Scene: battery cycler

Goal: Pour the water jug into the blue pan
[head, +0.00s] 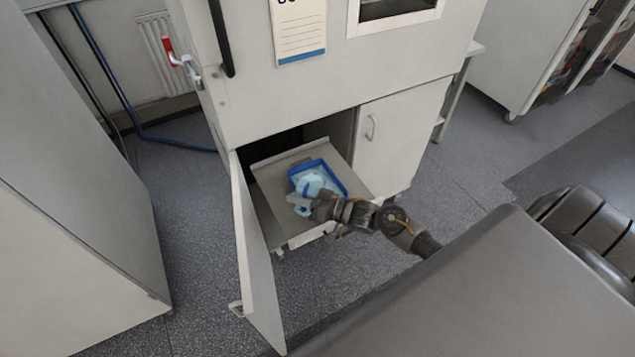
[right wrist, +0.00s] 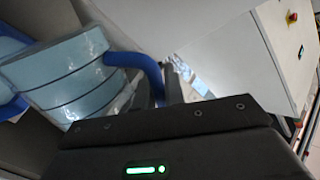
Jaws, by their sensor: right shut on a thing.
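The blue pan (head: 343,184) is a shallow tray with a blue rim on the pulled-out shelf of the cabinet. The pale blue water jug (head: 311,185) is over the pan's near left part and appears tilted. In the right wrist view the jug (right wrist: 75,80) is translucent with dark lines around it and a blue handle (right wrist: 150,75). My right gripper (head: 318,209) is shut on the jug's handle at the pan's near side. Blue at the left edge of the right wrist view may be the pan. I cannot make out any water stream. My left gripper is not in view.
The grey shelf (head: 268,188) sticks out of the cabinet's lower opening. An open door (head: 254,260) stands left of it and a closed door (head: 392,135) right of it. Another grey cabinet (head: 70,180) is at the left. The floor between is clear.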

